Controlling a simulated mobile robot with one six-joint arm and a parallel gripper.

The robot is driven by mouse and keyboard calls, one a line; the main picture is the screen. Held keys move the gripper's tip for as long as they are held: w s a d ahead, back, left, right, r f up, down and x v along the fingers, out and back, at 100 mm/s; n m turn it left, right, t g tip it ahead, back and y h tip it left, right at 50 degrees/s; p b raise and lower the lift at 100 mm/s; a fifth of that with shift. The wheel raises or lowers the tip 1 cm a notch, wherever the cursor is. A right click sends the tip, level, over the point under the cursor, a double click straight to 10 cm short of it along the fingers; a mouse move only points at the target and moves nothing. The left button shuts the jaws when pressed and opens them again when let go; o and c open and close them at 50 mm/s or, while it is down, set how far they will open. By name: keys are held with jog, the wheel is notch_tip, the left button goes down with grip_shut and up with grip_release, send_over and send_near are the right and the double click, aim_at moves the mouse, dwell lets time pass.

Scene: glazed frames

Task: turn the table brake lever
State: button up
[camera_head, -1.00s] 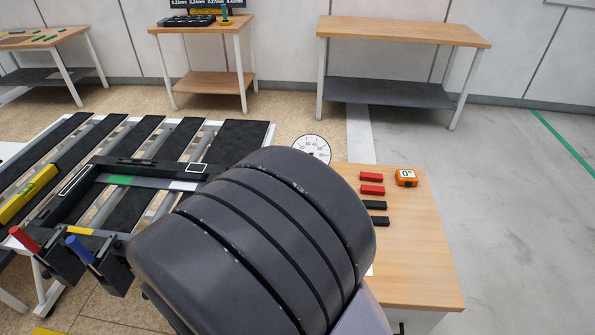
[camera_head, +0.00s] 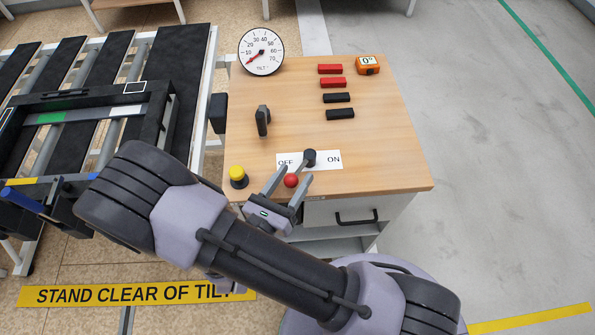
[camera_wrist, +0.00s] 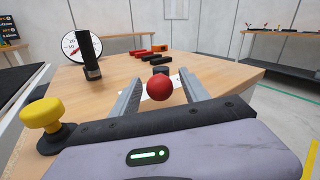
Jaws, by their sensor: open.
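A lever with a red ball knob (camera_head: 291,181) and a black hub (camera_head: 310,156) sits on a white OFF/ON plate (camera_head: 333,160) near the bench's front edge. Its arm slants from the hub toward the lower left, on the OFF side. My gripper (camera_head: 296,173) is open, with one finger on each side of the red ball. In the wrist view the red ball (camera_wrist: 160,87) stands between the two fingers, with visible gaps. A black upright handle (camera_head: 263,120) stands farther back on the bench. No label says which one is the table brake.
A yellow knob (camera_head: 239,174) stands left of my gripper, and a tilt dial (camera_head: 261,52) with a low needle stands behind. Red and black blocks (camera_head: 330,83) and an orange gauge (camera_head: 368,65) lie at the back right. The slatted table (camera_head: 173,75) is close on the left.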

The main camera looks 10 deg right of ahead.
jog(key=shift+x, duration=1.3)
jog(key=shift+c, duration=0.2)
grip_shut()
